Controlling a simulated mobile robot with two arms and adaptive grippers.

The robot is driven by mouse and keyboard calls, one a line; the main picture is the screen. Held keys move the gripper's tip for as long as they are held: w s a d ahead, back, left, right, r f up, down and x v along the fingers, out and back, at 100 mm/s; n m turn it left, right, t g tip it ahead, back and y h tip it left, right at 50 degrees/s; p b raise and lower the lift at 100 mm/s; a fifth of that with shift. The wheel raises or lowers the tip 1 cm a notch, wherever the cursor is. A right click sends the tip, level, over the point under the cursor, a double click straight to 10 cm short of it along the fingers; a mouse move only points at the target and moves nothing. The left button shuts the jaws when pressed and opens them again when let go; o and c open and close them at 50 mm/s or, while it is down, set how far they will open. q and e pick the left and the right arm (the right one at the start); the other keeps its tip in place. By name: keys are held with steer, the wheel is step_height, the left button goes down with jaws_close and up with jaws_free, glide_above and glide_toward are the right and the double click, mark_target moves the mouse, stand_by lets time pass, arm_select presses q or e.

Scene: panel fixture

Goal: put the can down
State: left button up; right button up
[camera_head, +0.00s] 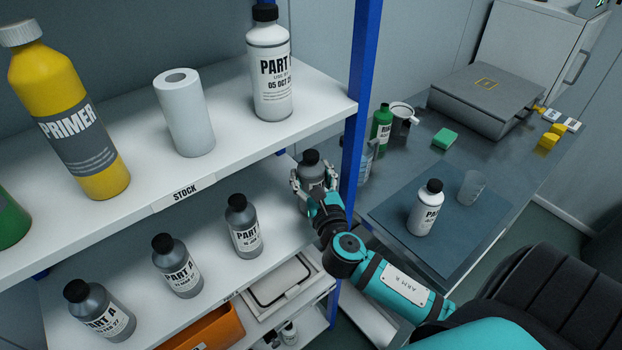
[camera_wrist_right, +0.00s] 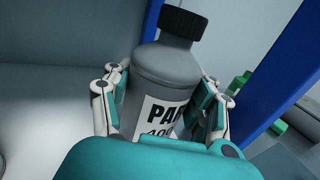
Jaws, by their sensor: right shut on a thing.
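A grey can with a black cap (camera_head: 311,170) is in my right gripper (camera_head: 314,182), at the right end of the middle shelf (camera_head: 215,270), beside the blue post. In the right wrist view the can (camera_wrist_right: 165,80) stands nearly upright between the two fingers of the right gripper (camera_wrist_right: 160,105), which press on its sides. Its label reads "PA..." and the rest is cut off by my wrist. The can's base is hidden, so I cannot tell whether it touches the shelf. My left gripper is not in view.
Several similar grey PART A bottles (camera_head: 243,225) stand in a row on the same shelf. The upper shelf holds a yellow primer bottle (camera_head: 70,110), a white roll (camera_head: 185,112) and a white bottle (camera_head: 270,70). A blue post (camera_head: 358,100) is close right. A bench (camera_head: 480,180) stands beyond.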

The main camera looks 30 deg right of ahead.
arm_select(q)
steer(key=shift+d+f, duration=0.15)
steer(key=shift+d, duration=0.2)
arm_select(e)
steer(key=shift+f, duration=0.65)
steer(key=o, duration=1)
steer(key=shift+f, duration=0.15)
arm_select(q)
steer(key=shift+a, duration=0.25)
arm_select(e)
steer(key=o, duration=0.5)
steer(key=shift+c, duration=0.2)
steer(key=shift+r, duration=0.2)
arm_select(q)
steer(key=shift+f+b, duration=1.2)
steer(key=shift+b, duration=0.05)
arm_select(e)
steer(key=v, duration=1.2)
